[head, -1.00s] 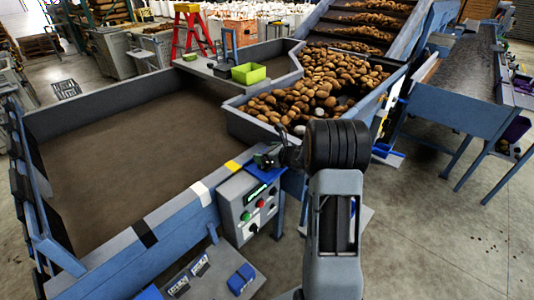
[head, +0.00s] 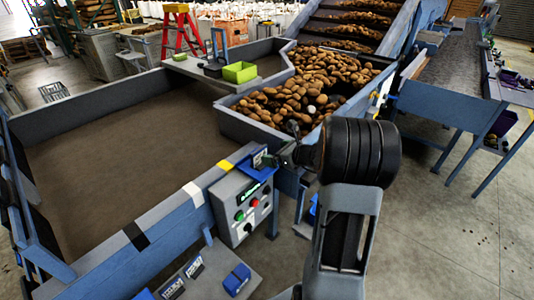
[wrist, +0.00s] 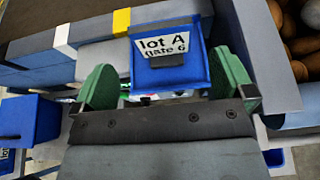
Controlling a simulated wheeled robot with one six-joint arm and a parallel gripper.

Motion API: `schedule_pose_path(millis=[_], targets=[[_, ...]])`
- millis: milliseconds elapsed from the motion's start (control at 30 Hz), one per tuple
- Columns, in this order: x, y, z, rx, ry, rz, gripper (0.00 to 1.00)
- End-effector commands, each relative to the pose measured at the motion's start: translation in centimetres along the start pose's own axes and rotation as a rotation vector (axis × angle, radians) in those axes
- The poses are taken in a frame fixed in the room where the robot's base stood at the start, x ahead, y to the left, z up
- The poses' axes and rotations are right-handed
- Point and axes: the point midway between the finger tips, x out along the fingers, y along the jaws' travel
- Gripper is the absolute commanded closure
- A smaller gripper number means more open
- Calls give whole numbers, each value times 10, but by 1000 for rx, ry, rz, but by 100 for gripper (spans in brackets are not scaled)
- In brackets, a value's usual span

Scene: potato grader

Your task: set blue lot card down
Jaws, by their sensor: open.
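The blue lot card (wrist: 170,72) has a white label reading "lot A gate 6" and shows at the top centre of the wrist view. In the head view the blue lot card (head: 256,170) is on top of the grey control box (head: 243,208), by the bin's near right corner. My gripper (wrist: 165,88) has its green fingers spread wide, one on each side of the card's lower part, with gaps visible. In the head view my gripper (head: 277,158) is just right of the card, its fingertips small and partly hidden. The card's underside contact is hidden.
The wide brown-floored bin (head: 110,252) lies left, with yellow, white and black marks on its rim. A potato hopper (head: 233,122) is beyond my gripper. A blue block (head: 237,279) and label cards (head: 194,267) lie on a low shelf below.

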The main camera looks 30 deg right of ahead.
Motion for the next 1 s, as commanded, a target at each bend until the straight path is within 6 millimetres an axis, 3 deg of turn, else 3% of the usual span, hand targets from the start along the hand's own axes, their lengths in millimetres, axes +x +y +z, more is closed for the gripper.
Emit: schedule_pose_path(millis=[233,367,467,600,700,800,1000], targets=[[-26,2,1,-13,3,5,0],[-28,37,12,-186,53,97,0],[-32,92,22,-498,129,251,0],[-56,172,20,-1081,234,516,0],[-81,208,12,-1493,288,689,0],[-105,227,4,-1859,329,834,0],[-138,237,-3,-2378,391,1019,0]])
